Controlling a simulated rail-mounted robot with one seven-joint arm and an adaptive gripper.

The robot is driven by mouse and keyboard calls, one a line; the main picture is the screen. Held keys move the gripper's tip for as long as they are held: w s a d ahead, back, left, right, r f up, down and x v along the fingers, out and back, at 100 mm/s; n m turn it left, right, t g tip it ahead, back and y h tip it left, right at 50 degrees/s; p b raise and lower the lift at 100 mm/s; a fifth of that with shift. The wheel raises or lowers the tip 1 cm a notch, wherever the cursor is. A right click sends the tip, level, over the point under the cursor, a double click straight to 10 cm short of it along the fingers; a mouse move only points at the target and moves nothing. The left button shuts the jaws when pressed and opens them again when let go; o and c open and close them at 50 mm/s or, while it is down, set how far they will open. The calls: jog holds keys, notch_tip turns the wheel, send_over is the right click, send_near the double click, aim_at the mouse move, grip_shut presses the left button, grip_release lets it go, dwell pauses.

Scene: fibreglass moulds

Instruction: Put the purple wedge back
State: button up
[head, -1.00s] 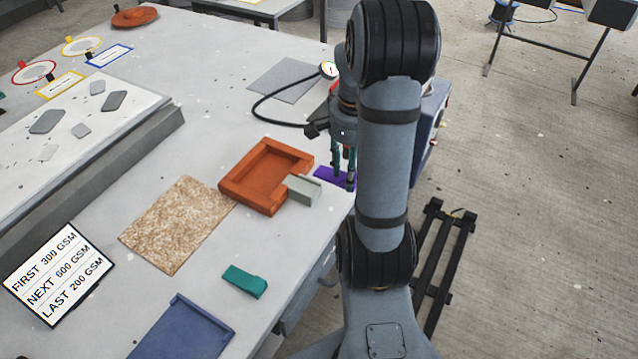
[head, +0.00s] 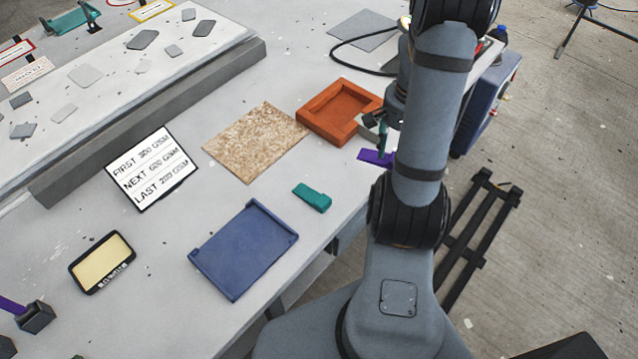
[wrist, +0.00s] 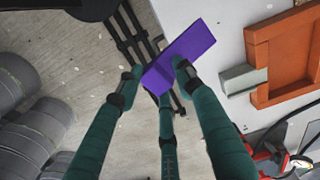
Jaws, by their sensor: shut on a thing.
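The purple wedge (head: 374,158) is held in my gripper (head: 384,148) at the table's right edge, in front of the orange mould. In the wrist view the purple wedge (wrist: 192,48) lies across the teal fingers of my gripper (wrist: 158,76). The fingers are shut on its near end. Its far end shows over the white tabletop, and its near end shows over the floor. Part of the wedge is hidden by the fingers and arm in the head view.
The orange mould (head: 319,122) has a grey block (wrist: 243,79) at its side. A teal wedge (head: 312,197), blue tray mould (head: 243,250), speckled mat (head: 255,142) and lettered sign (head: 150,168) lie on the table. A dark holder (head: 35,318) with a purple piece stands lower left.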

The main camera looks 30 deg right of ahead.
jog(key=shift+w+d+f+n, duration=0.25)
jog(key=shift+w+d+n, duration=0.2)
jog(key=shift+d, duration=0.25)
jog(key=w+a+f, duration=0.2)
jog(key=a, duration=0.1)
jog(key=w+a+f+p, duration=0.1)
jog(key=w+a+f, duration=0.1)
jog(key=a, duration=0.1)
jog(key=w+a+f+p, duration=0.1)
jog(key=w+a+f, duration=0.1)
jog(key=w+a, duration=0.1)
jog(key=shift+w+f, duration=0.1)
jog(key=shift+f, duration=0.2)
jog(key=shift+a+f+p, duration=0.1)
jog(key=shift+f+p, duration=0.5)
jog(key=shift+f, duration=1.45)
jog(key=shift+f, duration=0.1)
jog(key=o, duration=0.7)
jog(key=shift+f, duration=0.1)
jog(key=shift+c, duration=0.2)
jog(key=o, duration=0.4)
jog(key=shift+o, duration=0.3)
